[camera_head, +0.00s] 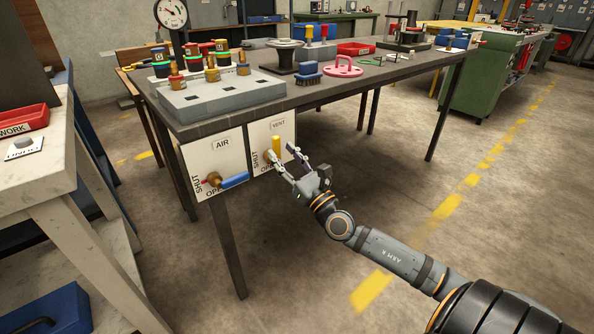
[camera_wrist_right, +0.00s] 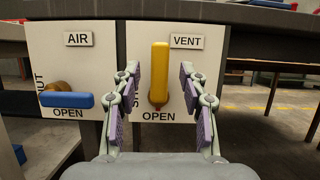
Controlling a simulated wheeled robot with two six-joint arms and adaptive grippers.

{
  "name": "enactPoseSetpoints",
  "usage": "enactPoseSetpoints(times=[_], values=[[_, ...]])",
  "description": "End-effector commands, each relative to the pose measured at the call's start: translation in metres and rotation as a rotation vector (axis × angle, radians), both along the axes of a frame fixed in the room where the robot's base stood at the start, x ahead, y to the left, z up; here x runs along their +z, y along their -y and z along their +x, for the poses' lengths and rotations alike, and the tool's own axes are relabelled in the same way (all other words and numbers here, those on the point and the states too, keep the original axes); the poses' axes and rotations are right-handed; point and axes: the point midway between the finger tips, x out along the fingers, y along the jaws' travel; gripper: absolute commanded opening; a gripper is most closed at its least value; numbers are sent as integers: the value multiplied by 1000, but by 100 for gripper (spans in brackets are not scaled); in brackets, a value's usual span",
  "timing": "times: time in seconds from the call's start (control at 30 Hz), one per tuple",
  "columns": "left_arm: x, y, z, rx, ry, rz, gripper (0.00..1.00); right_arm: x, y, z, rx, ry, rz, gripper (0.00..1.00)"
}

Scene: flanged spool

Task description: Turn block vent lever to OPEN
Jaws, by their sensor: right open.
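The yellow vent lever (camera_head: 276,145) stands upright on the white VENT panel (camera_head: 258,129) at the table's front. In the right wrist view the lever (camera_wrist_right: 159,72) points straight up, with OPEN printed under its lower end and a vertical SHUT label at its left, partly hidden by a finger. My right gripper (camera_head: 282,153) is open in front of the panel. In the right wrist view its fingers (camera_wrist_right: 159,84) are spread on either side of the lever, with a visible gap on each side. I cannot tell exactly how deep they reach. My left gripper is in neither view.
The AIR panel (camera_head: 217,148) is just left, with a blue lever (camera_head: 235,180) lying sideways. A grey block (camera_head: 222,97) with several coloured fittings stands on the table above. A table leg (camera_head: 226,240) is below. The floor right of my arm is open.

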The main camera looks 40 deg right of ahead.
Motion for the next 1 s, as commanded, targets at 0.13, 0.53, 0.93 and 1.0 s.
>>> enactPoseSetpoints(times=[0.13, 0.53, 0.93, 1.0], values=[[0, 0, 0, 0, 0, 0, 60, -15, 0, -32, 9, -8, -9, 43], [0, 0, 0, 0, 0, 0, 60, -30, 5, -72, 5, -3, -4, 43], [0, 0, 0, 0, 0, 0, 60, -31, 5, -75, 2, 0, 0, 43], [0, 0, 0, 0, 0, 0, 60, -31, 5, -75, 2, 0, 0, 43]])
